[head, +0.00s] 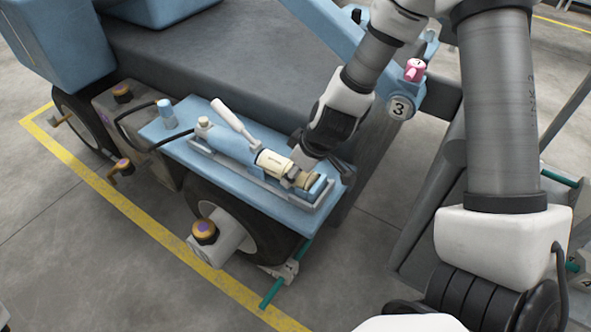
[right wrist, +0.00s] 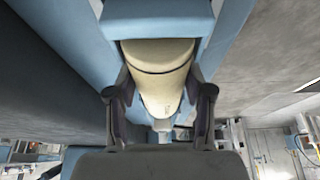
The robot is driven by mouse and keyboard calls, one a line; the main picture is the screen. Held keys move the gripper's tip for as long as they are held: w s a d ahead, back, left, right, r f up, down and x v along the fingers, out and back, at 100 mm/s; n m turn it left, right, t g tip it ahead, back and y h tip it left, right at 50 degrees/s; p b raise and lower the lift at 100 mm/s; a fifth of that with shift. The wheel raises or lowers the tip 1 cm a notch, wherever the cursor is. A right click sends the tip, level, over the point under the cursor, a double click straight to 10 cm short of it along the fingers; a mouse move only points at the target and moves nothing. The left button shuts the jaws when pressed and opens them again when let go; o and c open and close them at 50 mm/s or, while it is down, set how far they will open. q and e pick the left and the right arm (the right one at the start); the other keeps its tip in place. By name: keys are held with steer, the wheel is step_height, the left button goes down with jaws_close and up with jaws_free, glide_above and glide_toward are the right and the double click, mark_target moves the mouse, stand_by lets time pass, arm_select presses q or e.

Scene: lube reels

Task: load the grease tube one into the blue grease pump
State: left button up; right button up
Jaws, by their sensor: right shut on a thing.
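The blue grease pump (head: 236,148) sits on the light blue shelf above the wheel, with a white lever (head: 232,120) sticking up at a slant. A cream grease tube (head: 275,162) with a tan end (head: 310,182) lies lengthwise in line with the pump, close to a blue end block (head: 322,188). My right gripper (head: 296,174) is shut on the tube from above. The right wrist view shows the cream tube (right wrist: 158,65) between both fingers (right wrist: 160,95), with a blue block (right wrist: 156,18) at its end. I cannot tell whether it is fully seated. My left gripper is not in view.
A black hose (head: 172,140) runs to the shelf's left end. Orange-topped fittings (head: 204,231) stick out by the wheels. A post marked 3 (head: 399,107) with a pink part (head: 415,69) stands right of the shelf. Open floor lies in front, beyond the yellow line (head: 150,225).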

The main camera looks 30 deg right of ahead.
steer(key=o, duration=1.3)
steer(key=shift+r, duration=0.1)
steer(key=shift+v, duration=3.05)
steer(key=shift+s+d+r, duration=0.1)
steer(key=shift+s+r, duration=0.15)
steer(key=shift+r, duration=0.35)
